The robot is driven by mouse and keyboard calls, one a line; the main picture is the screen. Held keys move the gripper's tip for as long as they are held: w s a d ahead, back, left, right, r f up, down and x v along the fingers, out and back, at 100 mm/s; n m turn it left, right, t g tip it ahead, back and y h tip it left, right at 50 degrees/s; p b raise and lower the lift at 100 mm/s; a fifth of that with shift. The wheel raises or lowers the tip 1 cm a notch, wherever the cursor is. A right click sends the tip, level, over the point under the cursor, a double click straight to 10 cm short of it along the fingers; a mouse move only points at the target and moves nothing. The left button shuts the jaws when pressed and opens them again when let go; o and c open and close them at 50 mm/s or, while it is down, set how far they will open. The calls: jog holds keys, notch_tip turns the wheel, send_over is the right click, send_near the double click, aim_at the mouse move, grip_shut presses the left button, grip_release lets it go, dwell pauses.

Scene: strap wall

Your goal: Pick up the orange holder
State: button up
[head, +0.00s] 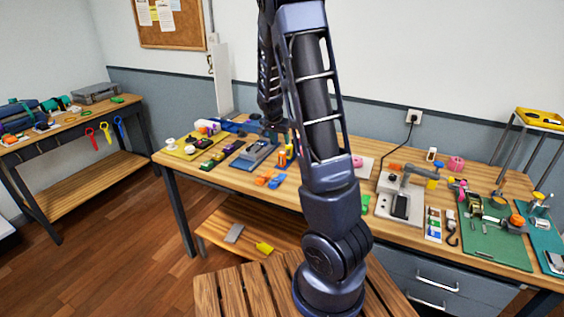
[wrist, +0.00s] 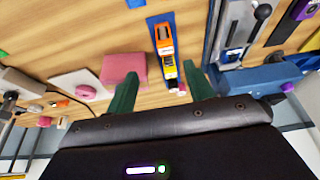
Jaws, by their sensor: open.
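The orange holder (wrist: 165,45) is in the upper middle of the wrist view, on a blue strip on the wooden bench. Yellow and red parts show at its near end. In the head view an orange item (head: 283,158), likely the holder, stands near the bench middle, just left of my arm. My gripper (wrist: 163,88) is open, with two green fingers to the left and right of the holder's near end. Nothing is held between them. I cannot tell how high the fingers are above the bench. In the head view my gripper is hard to make out.
A pink block (wrist: 125,66) sits close beside the left finger. A blue-grey device (wrist: 255,78) is close on the right. The wooden bench (head: 330,196) carries several small tools, a grey stand (head: 400,203) and a green mat (head: 490,240). A side table (head: 90,115) stands at left.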

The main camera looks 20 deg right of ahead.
jog(key=f, duration=0.1)
send_over(282, 153)
jog(key=s+a, duration=0.1)
jog(key=s, duration=0.1)
notch_tip(282, 153, down, 4)
jog(key=shift+f, duration=0.2)
jog(key=shift+w+x, duration=0.2)
jog(key=shift+x, duration=1.25)
jog(key=shift+w+x, duration=0.2)
jog(key=shift+x, duration=1.3)
jog(key=shift+a+r, duration=0.15)
jog(key=shift+a, duration=0.05)
jog(key=c, duration=1.1)
jog(key=shift+r, duration=0.1)
